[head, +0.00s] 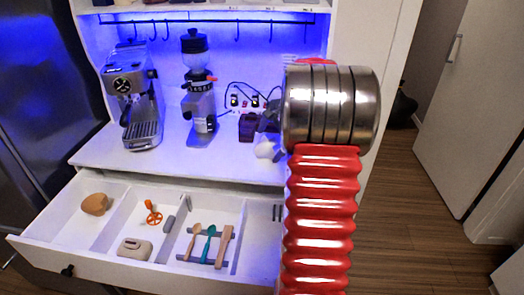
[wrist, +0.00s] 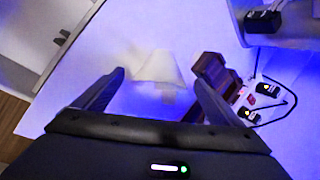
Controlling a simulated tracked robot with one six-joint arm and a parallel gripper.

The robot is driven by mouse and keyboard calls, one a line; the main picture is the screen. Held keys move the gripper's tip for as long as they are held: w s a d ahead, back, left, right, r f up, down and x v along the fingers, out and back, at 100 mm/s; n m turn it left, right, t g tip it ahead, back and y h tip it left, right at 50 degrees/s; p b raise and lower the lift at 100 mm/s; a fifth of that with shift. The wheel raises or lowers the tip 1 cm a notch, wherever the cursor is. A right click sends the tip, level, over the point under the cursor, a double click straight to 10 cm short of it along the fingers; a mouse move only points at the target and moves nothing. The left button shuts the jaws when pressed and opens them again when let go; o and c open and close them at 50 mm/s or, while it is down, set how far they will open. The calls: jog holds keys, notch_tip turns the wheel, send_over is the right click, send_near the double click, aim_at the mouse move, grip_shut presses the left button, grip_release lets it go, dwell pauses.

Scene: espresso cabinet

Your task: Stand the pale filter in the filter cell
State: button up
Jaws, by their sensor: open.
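A pale, cone-like piece, which looks like the pale filter (wrist: 155,67), lies on the white counter. It is blurred in the wrist view and shows as a small white shape in the head view (head: 265,150). My gripper (wrist: 159,78) is open, with one finger on each side of the filter in the picture; I cannot tell whether either touches it. In the head view my arm hides most of the gripper. The open drawer has several cells. The left cell (head: 66,222) holds a tan, rounded piece (head: 95,204); which cell is the filter cell is not marked.
A dark red-brown block (wrist: 213,75) stands close to my right finger, near sockets and cables (wrist: 265,95). The grinder (head: 198,100) and espresso machine (head: 134,98) stand further left. Other drawer cells hold an orange tool (head: 153,212), a beige box (head: 135,248) and spoons (head: 208,240).

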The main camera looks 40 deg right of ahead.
jog(key=shift+c, duration=0.4)
jog(key=c, duration=1.1)
jog(key=shift+o, duration=0.2)
notch_tip(320, 180, up, 10)
jog(key=shift+c, duration=0.2)
dwell(0.4)
